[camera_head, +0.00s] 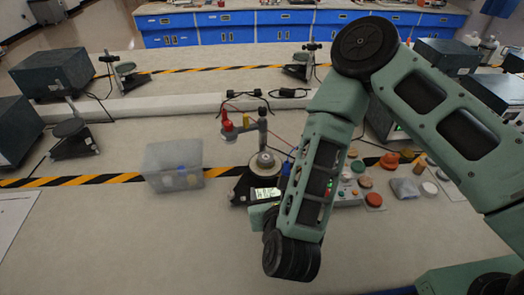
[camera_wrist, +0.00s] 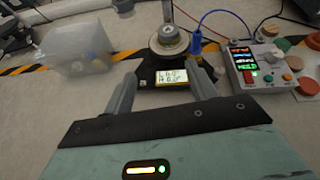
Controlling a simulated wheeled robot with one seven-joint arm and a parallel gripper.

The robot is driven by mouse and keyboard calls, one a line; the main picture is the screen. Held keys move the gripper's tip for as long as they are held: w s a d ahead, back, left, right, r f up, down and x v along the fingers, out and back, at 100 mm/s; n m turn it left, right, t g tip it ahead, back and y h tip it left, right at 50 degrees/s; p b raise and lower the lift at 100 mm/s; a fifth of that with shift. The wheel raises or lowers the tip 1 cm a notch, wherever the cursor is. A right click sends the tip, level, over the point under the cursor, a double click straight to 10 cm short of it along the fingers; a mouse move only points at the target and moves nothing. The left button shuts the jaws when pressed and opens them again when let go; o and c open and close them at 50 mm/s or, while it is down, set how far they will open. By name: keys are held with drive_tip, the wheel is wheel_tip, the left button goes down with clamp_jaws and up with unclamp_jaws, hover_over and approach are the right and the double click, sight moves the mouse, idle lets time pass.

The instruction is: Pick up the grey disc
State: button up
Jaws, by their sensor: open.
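A round grey metal disc (camera_wrist: 169,40) sits low around the post of a dark-based stand; it also shows in the head view (camera_head: 262,161). A smaller grey piece rests on top of it. My gripper (camera_wrist: 162,76) is open and empty, its two grey fingers spread on either side of the stand's lit display (camera_wrist: 171,77). The disc lies beyond the fingertips, apart from them. In the head view my forearm hides most of the gripper.
A translucent bin (camera_head: 173,166) with small items stands left of the stand.

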drive_tip(key=m+h, duration=0.1)
drive_tip(key=m, duration=0.1)
drive_tip(key=p, duration=0.1)
approach(266, 159)
drive_tip(key=x, duration=0.3)
drive_tip(key=shift+p+x, duration=1.55)
drive_tip(key=shift+x, duration=1.1)
drive_tip(key=c, duration=0.8)
